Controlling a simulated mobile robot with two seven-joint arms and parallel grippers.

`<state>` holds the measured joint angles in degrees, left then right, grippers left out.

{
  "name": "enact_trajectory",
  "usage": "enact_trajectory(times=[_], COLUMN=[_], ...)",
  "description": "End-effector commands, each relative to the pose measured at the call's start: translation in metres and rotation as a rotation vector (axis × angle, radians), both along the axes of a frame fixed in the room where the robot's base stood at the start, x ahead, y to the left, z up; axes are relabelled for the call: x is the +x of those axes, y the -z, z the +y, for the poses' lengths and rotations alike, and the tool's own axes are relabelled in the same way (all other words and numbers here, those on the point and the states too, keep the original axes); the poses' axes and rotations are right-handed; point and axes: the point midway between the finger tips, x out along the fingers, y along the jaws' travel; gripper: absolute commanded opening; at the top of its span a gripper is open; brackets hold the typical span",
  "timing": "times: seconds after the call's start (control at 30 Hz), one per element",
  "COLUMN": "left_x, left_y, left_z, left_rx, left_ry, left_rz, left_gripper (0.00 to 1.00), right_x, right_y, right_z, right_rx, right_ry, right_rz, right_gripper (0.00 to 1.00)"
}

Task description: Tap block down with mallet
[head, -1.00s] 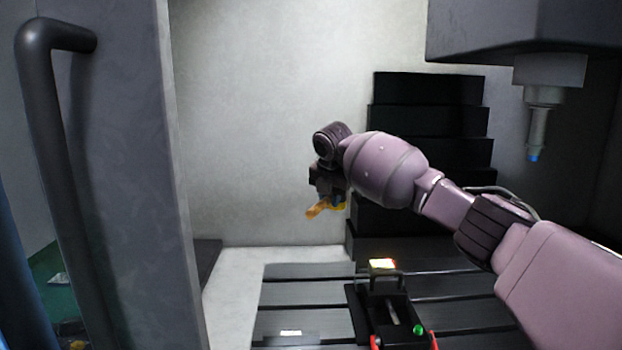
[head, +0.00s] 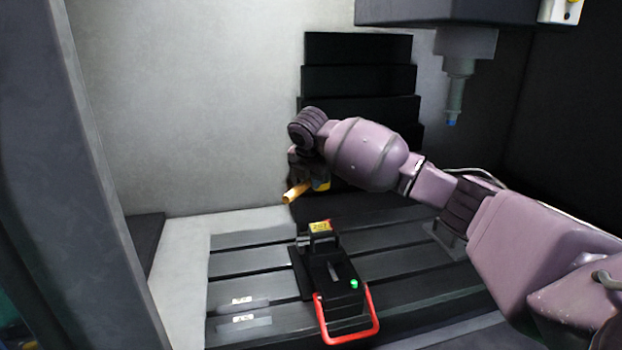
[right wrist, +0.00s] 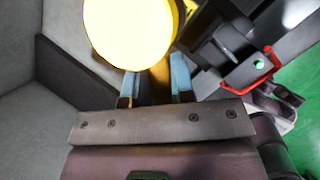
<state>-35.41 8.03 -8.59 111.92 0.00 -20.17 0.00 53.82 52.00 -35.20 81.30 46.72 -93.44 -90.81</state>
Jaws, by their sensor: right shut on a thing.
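My right gripper (head: 308,172) is shut on the mallet (head: 296,192), which has an orange-yellow head. In the right wrist view the blue fingers (right wrist: 155,84) close around its handle, and the round yellow mallet head (right wrist: 132,32) is large beyond them. A small block with a yellow top (head: 320,227) sits at the jaws of a black vise (head: 343,291). In the head view the mallet is above and left of the block, apart from it. The mallet head covers the block in the right wrist view. My left gripper is out of view.
The vise has a red handle (head: 375,325) and a green light, and stands on a slotted table (head: 240,262). Two small metal plates (head: 243,318) lie left of it. A machine head with a blue-tipped spindle (head: 455,95) hangs at upper right. Black stepped covers (head: 358,48) stand behind.

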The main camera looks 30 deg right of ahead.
Motion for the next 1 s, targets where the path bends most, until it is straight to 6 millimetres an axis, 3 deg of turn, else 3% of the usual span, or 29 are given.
enact_trajectory(times=[1.0], left_x=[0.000], left_y=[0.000], left_z=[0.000], left_rx=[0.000], left_ry=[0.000], left_rz=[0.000], left_gripper=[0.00], right_x=[0.000], right_y=[0.075], right_z=[0.000], right_rx=[0.001], right_ry=[0.004], right_rz=[-0.001], right_gripper=[0.00])
